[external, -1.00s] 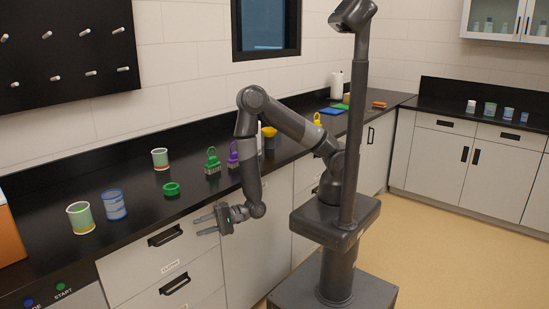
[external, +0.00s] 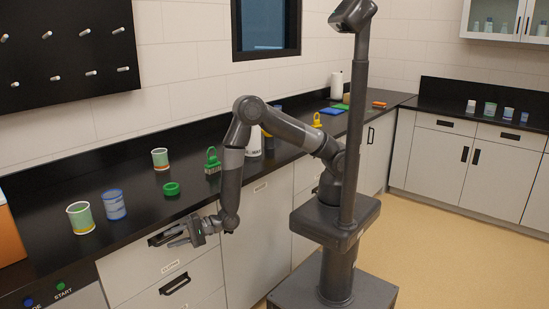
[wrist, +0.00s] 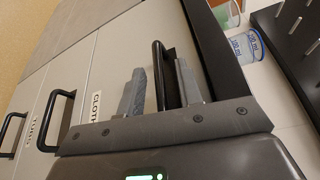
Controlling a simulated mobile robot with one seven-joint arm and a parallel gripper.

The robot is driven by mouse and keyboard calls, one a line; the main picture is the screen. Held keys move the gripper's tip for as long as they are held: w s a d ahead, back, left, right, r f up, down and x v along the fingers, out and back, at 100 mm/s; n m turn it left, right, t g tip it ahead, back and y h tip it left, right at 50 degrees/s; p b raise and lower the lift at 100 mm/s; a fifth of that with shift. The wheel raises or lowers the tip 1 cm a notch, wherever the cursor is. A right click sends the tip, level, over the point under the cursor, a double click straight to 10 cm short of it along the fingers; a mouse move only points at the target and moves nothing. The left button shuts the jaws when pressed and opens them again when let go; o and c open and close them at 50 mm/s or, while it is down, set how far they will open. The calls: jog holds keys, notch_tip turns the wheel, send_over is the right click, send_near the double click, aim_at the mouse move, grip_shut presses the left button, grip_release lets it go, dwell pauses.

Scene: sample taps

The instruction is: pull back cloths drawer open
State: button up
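The cloths drawer (external: 145,263) is the upper drawer at the left of the counter front, with its front flush. Its label reads "CLOTH…" in the wrist view (wrist: 95,107). Its black bar handle (wrist: 158,62) shows between my two fingers in the wrist view. In the external view my gripper (external: 170,237) is in front of this handle and hides part of it. My gripper is open, with a finger on each side of the bar. The bar looks clear of both fingers; how deep it lies between them I cannot tell.
A lower drawer with its own black handle (external: 174,284) is below. On the black counter above stand a green-and-white beaker (external: 80,218), a blue-banded beaker (external: 114,205) and a green ring (external: 171,189). The floor at the right is clear.

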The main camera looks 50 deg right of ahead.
grip_shut()
dwell(0.3)
dwell(0.3)
